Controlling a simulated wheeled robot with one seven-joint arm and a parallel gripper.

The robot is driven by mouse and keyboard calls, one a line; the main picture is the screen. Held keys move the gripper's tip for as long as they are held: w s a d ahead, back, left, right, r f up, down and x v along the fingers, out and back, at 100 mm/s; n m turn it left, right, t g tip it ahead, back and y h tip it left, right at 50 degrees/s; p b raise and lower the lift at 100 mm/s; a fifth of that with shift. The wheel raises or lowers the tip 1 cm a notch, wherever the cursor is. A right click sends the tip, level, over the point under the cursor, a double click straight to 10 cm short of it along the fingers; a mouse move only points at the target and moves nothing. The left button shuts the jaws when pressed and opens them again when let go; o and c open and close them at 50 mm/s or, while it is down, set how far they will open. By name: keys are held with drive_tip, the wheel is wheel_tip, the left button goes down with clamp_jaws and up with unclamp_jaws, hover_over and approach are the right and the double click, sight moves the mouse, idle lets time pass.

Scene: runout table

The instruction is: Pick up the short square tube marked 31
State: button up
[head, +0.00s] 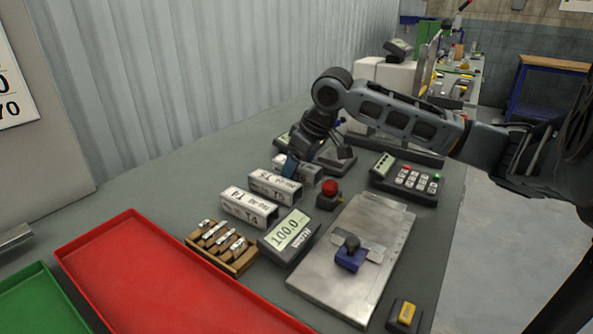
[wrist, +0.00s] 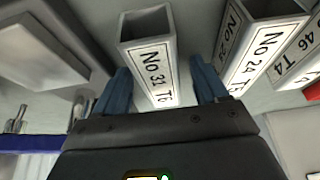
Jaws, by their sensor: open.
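The short square tube marked 31 (wrist: 150,60) is pale and hollow, with a label reading "No 31 T6" in the wrist view. Its open end faces up in that picture. My gripper (wrist: 160,78) is open, with one blue finger on either side of the tube; I cannot tell whether they touch it. In the head view, the tube (head: 308,172) is the farthest of a row of three, partly hidden by my gripper (head: 291,167). It lies on the grey table.
Beside it lie the T5 tube (head: 274,187) and the T4 tube (head: 248,208). A red button (head: 330,187) stands close on the right. A keypad (head: 405,180), metal plate (head: 345,285), display (head: 289,238), wooden rack (head: 232,262) and red tray (head: 160,275) are around.

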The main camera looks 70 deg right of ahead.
drive_tip(key=c, duration=1.1)
drive_tip(key=shift+c, duration=0.2)
